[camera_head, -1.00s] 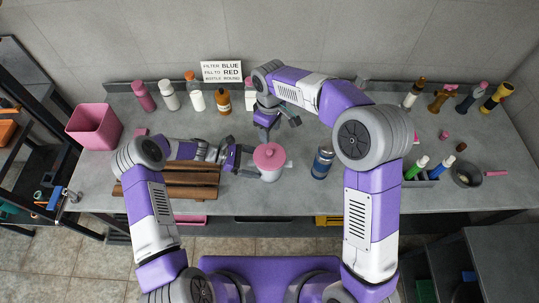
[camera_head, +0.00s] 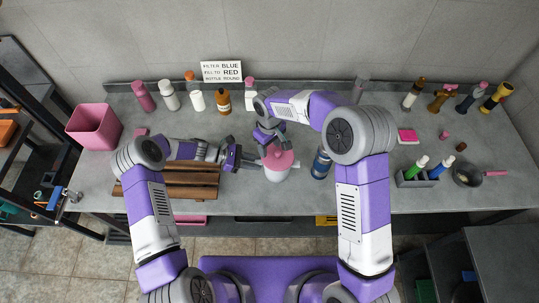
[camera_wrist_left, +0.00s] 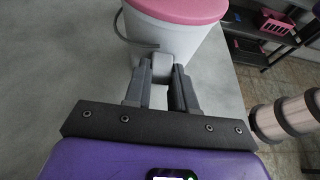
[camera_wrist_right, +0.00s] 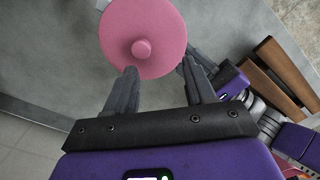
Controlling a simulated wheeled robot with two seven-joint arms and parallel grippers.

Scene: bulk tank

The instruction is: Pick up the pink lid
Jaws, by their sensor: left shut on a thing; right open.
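The pink lid (camera_head: 281,161) with its round knob sits on a white pot (camera_head: 277,180) in the middle of the worktop. My left gripper (camera_head: 252,162) is at the pot's left side. In the left wrist view it is shut on a grey block-like handle (camera_wrist_left: 158,68) on the pot's side, below the lid's pink rim (camera_wrist_left: 180,10). My right gripper (camera_head: 272,139) is open over the lid's back edge. In the right wrist view the lid (camera_wrist_right: 150,25) and knob (camera_wrist_right: 141,49) show just beyond its open fingertips (camera_wrist_right: 159,68), with nothing between the fingers.
A slatted wooden rack (camera_head: 180,180) lies left of the pot under my left arm. A blue-and-silver canister (camera_head: 321,163) stands close on the right. Bottles, including an amber one (camera_head: 223,101), line the back. A pink bin (camera_head: 95,126) stands at the left.

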